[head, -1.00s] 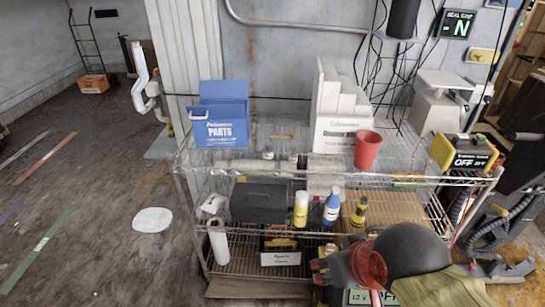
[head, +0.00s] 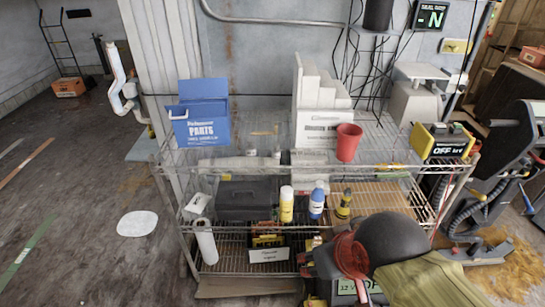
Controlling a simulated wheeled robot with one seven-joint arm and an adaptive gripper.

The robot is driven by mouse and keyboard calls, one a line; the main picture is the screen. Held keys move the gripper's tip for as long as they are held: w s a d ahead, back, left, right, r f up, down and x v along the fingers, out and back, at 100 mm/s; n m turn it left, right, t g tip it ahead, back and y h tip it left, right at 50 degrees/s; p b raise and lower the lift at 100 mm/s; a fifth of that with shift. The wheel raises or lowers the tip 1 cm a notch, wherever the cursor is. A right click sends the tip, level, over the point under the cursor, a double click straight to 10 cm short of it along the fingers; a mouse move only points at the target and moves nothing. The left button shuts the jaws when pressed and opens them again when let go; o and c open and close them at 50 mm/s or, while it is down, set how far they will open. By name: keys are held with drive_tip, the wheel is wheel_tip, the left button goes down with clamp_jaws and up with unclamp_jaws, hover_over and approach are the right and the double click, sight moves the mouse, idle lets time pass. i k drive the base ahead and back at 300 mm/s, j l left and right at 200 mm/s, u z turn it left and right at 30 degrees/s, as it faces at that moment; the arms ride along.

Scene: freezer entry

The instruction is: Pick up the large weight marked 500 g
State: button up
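I cannot make out a 500 g mark on anything in view. Two small pale pieces stand on the top wire shelf (head: 230,160) of the rack. One (head: 251,152) is left of the other (head: 277,152), between the blue parts box (head: 203,125) and the white stepped box (head: 318,120). They are too small to tell whether they are weights. A scale-like grey device (head: 416,98) stands at the back right. My gripper is not clearly seen in this view.
A red cup (head: 348,142) and a yellow-black box (head: 443,142) stand on the top shelf. Bottles (head: 287,205) and a dark case (head: 244,200) are below. A dark rounded shape with a red ring (head: 350,255) blocks the lower right front. Floor at left is mostly clear.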

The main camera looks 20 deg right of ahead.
sight(250, 148)
drive_tip(key=i+j+z, duration=0.2)
drive_tip(key=j+z, duration=0.15)
drive_tip(key=j, duration=0.4)
drive_tip(key=i+j+z, duration=0.15)
drive_tip(key=j+z, duration=0.25)
drive_tip(key=j, duration=0.4)
drive_tip(key=j+z, duration=0.35)
drive_tip(key=j, duration=0.45)
